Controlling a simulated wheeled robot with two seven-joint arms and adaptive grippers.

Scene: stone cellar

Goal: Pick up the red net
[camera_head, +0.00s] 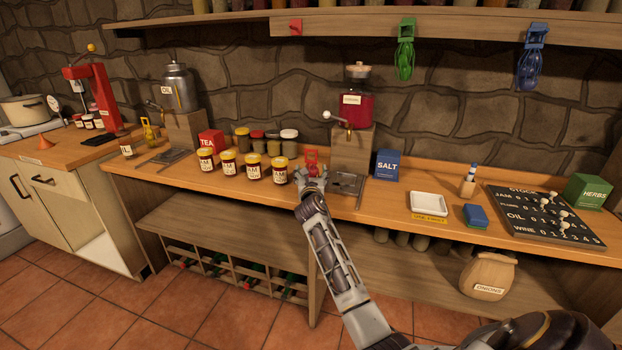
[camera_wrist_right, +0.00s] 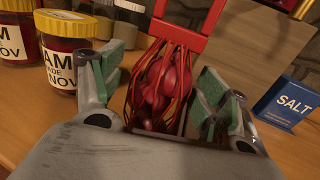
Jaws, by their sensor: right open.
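The red net (camera_wrist_right: 160,85) is a mesh bag with a red top frame, holding round reddish things. In the right wrist view it stands between the two fingers of my right gripper (camera_wrist_right: 160,105), which are apart, one on each side of it. I cannot tell whether a finger touches it. In the head view the red net (camera_head: 311,160) is on the wooden counter (camera_head: 390,202), just beyond my right gripper (camera_head: 312,180), which hides its lower part. My left gripper does not show.
Several jam jars (camera_head: 252,168) stand left of the net. A grinder (camera_head: 353,120) on a wooden block with a metal tray (camera_head: 346,184) is close on the right. A blue salt box (camera_head: 387,166) stands farther right. Green and blue nets (camera_head: 405,55) hang from the shelf above.

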